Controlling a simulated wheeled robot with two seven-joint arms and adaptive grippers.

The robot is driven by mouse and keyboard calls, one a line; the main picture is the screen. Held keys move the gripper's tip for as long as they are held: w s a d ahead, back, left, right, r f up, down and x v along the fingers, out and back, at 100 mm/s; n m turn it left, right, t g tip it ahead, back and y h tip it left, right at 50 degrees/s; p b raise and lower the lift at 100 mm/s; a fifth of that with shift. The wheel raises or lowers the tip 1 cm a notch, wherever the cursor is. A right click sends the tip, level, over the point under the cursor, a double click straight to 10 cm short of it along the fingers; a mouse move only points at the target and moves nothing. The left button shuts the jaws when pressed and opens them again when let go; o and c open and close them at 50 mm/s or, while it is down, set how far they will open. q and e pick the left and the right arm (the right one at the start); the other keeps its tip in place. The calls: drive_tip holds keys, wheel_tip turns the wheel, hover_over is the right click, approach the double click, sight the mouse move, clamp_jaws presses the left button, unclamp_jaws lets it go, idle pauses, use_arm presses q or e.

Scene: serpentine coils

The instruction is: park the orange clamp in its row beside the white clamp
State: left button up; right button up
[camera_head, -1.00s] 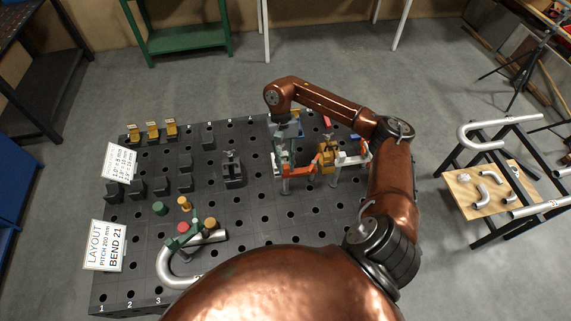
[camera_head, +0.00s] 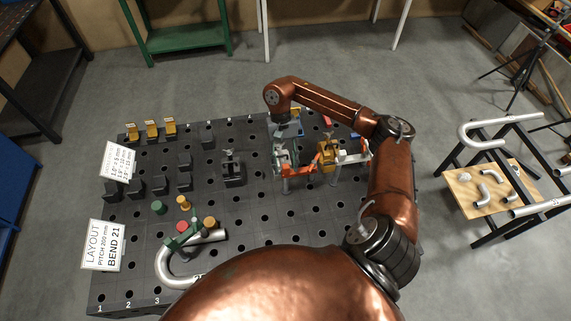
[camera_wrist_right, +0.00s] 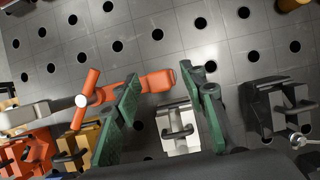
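My right gripper (camera_head: 284,150) is over the table, left of the orange clamp. In the wrist view its green fingers (camera_wrist_right: 166,108) are apart. An orange bar (camera_wrist_right: 152,83) with a T-handle runs behind the left finger, its end between the fingers. A silver block (camera_wrist_right: 178,130) also shows between them, with gaps. My left gripper is out of view.
A dark block fixture (camera_head: 233,170) stands left of my right gripper. Yellow-topped blocks (camera_head: 151,130) line the table's back left. Coloured cylinders (camera_head: 184,203) and a bent silver pipe (camera_head: 170,265) lie at front left. The middle front of the table is mostly clear.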

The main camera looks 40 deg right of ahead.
drive_tip(key=shift+w+r, duration=0.1)
drive_tip(key=v, duration=1.1)
drive_tip(key=shift+r, duration=0.4)
drive_tip(key=shift+w, duration=0.1)
